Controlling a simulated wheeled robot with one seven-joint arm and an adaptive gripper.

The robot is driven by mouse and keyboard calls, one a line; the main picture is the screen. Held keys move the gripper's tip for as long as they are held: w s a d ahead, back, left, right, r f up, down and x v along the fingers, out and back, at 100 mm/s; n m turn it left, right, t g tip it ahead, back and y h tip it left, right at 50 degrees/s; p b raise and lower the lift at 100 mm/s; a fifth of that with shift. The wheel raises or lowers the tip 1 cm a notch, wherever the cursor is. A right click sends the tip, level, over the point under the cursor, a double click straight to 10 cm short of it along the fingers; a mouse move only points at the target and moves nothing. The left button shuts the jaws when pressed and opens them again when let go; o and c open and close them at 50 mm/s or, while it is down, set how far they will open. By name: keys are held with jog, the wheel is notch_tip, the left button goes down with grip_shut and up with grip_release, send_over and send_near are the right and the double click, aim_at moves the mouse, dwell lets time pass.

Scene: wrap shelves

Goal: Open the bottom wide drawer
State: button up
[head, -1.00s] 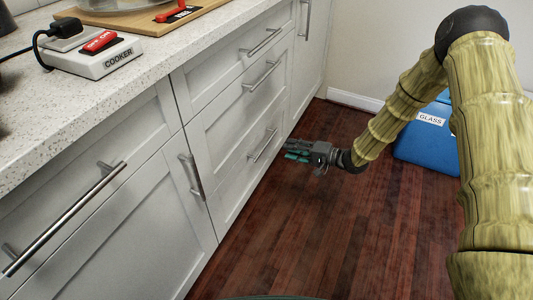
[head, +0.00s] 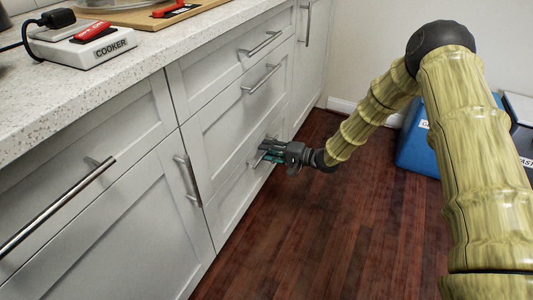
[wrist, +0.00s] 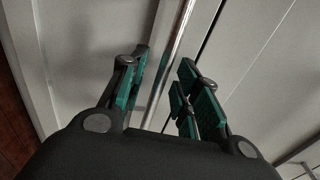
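The bottom wide drawer (head: 232,201) is a white panel low in the cabinet stack, and it looks closed. Its metal bar handle (head: 253,161) is mostly hidden behind my gripper (head: 272,152) in the head view. In the wrist view, the bar handle (wrist: 176,57) runs between the fingers of my gripper (wrist: 164,66). The green-padded fingers are apart, one side on each side of the bar. There is a visible gap on both sides, and I cannot tell whether either pad touches it.
Drawers with bar handles (head: 261,78) (head: 260,43) sit above. A cabinet door handle (head: 188,180) is to the left. A blue bin (head: 418,145) stands behind my arm. The wooden floor (head: 300,235) in front is clear.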

jog(key=shift+w+a+f, duration=0.1)
jog(key=shift+w+a, duration=0.05)
jog(key=shift+a, duration=0.15)
grip_shut()
jog(key=shift+d, duration=0.1)
